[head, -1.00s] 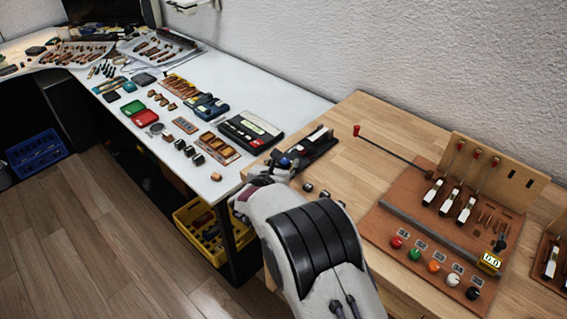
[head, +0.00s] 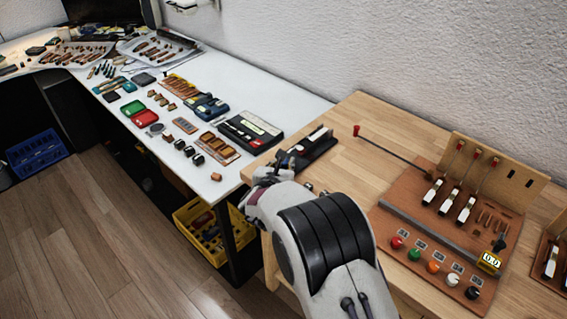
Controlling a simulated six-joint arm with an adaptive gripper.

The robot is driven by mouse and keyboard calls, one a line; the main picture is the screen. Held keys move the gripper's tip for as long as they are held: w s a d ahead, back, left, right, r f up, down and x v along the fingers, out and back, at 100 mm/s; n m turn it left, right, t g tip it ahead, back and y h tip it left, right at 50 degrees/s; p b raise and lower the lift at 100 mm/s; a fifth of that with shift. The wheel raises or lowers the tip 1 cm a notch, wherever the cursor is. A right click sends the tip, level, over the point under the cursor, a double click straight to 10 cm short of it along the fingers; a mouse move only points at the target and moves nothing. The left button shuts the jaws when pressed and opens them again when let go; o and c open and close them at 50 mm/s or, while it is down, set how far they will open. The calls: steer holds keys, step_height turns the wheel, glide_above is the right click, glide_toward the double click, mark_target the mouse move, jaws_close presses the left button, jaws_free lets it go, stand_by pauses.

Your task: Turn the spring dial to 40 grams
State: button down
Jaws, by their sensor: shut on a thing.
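A dark key-testing fixture (head: 318,147) with a pale key on it stands at the left end of the wooden bench. My gripper (head: 270,176) is at the fixture's near left end, partly hidden behind my own wrist and forearm. It is shut at the spot where the spring dial appears to be. Its fingertips, the dial and any gram marks are too hidden or small to read.
A brown board with coloured knobs (head: 397,242), upright keys and a small yellow display (head: 489,262) stands to the right. A red-tipped rod (head: 395,147) lies across the bench. The white table (head: 290,100) holds tools and trays.

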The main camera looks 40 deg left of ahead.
steer(key=shift+w+r+n+g+y, duration=0.2)
steer(key=shift+n+g+y, duration=0.15)
steer(key=shift+n+y, duration=0.2)
steer(key=shift+w+r+n+g+y, duration=0.15)
steer(key=shift+n+g+y, duration=0.2)
steer(key=shift+n+y, duration=0.2)
steer(key=shift+s+n+g+y, duration=0.1)
steer(key=shift+n+g+y, duration=0.4)
steer(key=shift+n+g, duration=0.15)
steer(key=shift+f, duration=0.1)
steer(key=c, duration=1.8)
jaws_free()
steer(key=shift+d, duration=0.1)
steer(key=shift+s+f, duration=0.1)
steer(key=shift+f, duration=0.1)
steer(key=shift+s+d, duration=0.1)
steer(key=shift+d, duration=0.05)
steer(key=shift+v, duration=5.9)
